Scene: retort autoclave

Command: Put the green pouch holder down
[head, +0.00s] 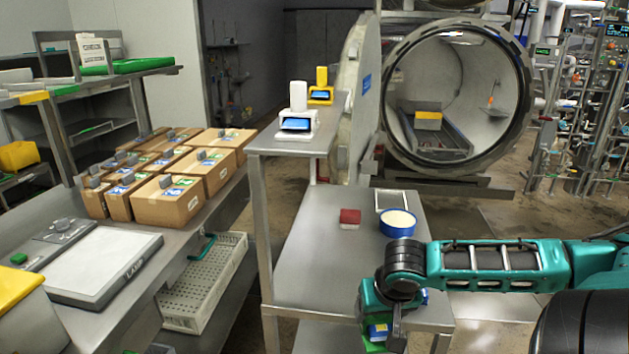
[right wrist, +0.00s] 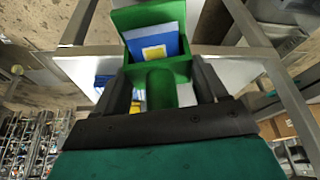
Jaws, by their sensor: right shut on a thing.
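The green pouch holder (right wrist: 160,72) is held between the two dark fingers of my right gripper (right wrist: 165,88) in the right wrist view. A blue pouch with a yellow and white label (right wrist: 155,47) sits in it. In the head view, my right gripper (head: 392,325) points down near the front right edge of the steel table (head: 310,270). There only a small part of the green holder (head: 374,347) and blue pouch (head: 378,331) shows; the arm hides the rest. I cannot tell the holder's height relative to the tabletop. My left gripper is out of view.
A red block (head: 349,217), a blue round tub (head: 397,224) and a small framed plate (head: 392,199) stand on the steel table. Its left and middle are clear. Cartons (head: 168,198) crowd the left bench. An open autoclave (head: 458,95) is behind.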

